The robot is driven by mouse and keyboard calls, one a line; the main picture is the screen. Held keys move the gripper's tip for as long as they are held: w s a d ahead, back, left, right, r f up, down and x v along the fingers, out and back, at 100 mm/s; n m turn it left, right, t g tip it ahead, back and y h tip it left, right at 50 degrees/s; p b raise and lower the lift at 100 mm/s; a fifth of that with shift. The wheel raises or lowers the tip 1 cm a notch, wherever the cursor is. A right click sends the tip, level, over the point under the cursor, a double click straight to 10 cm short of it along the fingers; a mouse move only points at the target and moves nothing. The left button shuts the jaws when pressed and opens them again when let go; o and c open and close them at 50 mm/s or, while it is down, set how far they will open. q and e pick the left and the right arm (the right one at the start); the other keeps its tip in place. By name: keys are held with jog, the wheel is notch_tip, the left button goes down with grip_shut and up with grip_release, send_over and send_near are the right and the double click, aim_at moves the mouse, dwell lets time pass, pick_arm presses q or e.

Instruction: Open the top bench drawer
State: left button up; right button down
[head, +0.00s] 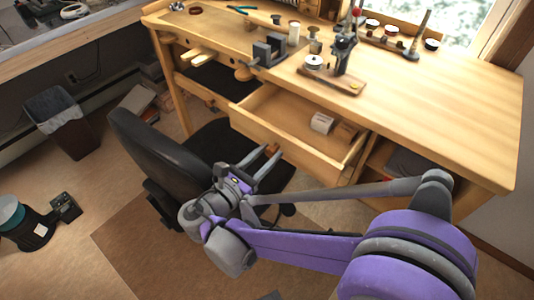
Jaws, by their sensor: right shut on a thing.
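The wooden bench (440,98) stands across the back and right of the head view. Its top drawer (277,144) is pulled partly out, with small white boxes (322,122) lying inside. My right gripper (262,160) is in front of the drawer front, its fingers pointing toward the drawer. It is shut on the drawer handle (271,151), which is mostly hidden between the fingers. My left gripper is not in view.
A black chair (150,150) stands close to the left of my right gripper. A grey bin (62,121) is on the floor at left. A vise (268,50) and several tools stand on the bench top. The bench top's right side is clear.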

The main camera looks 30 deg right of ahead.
jog(key=shift+c, duration=2.4)
grip_release()
jog(key=v, duration=1)
jog(key=shift+s+a+p, duration=0.2)
jog(key=shift+a+p, duration=0.1)
jog(key=shift+p, duration=0.15)
jog(key=shift+f, duration=0.1)
